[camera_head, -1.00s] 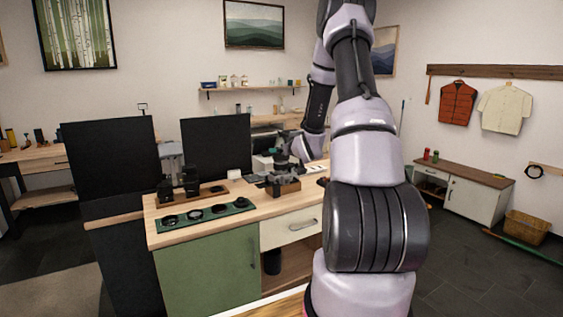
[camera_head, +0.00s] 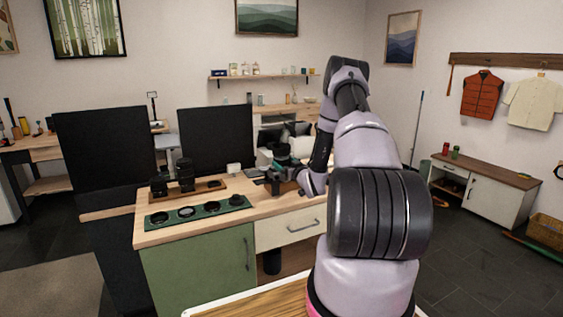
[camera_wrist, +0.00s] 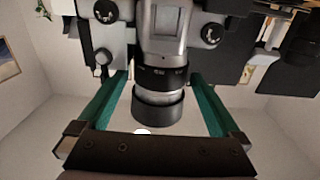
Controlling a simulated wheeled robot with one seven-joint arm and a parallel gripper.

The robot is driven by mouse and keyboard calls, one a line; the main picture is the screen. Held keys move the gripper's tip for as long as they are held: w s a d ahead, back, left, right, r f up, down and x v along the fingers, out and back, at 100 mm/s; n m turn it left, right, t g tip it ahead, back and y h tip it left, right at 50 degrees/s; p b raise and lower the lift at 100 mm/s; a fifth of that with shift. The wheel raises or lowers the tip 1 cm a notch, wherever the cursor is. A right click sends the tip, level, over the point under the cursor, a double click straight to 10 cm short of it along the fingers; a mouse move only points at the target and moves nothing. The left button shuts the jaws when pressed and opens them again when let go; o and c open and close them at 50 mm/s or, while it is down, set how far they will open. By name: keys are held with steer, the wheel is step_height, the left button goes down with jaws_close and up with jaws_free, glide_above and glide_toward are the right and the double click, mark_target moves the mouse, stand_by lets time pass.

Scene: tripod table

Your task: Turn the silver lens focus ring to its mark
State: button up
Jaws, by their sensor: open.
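In the wrist view a silver and black camera (camera_wrist: 160,40) points its lens toward me. The lens has a black ring with white markings (camera_wrist: 163,76), then a narrow silver ring (camera_wrist: 160,91), then a wide black front end (camera_wrist: 157,108). My gripper (camera_wrist: 160,78) is open, with one teal finger on each side of the lens. Gaps show between the fingers and the lens, and nothing is held. The mark for the ring is too small to make out. In the head view my gripper (camera_head: 283,168) is small, over the workbench, and the camera is hard to separate from it.
The workbench (camera_head: 285,206) carries a green tray (camera_head: 163,224) with several round lens parts and a wooden tray (camera_head: 205,196) with black lenses, both left of my gripper. Two dark panels (camera_head: 215,140) stand behind. A low cabinet (camera_head: 480,190) stands at the right.

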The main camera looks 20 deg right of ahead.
mark_target(281, 160)
steer(key=shift+w+a, duration=0.1)
steer(key=shift+w, duration=1.9)
steer(key=c, duration=1.1)
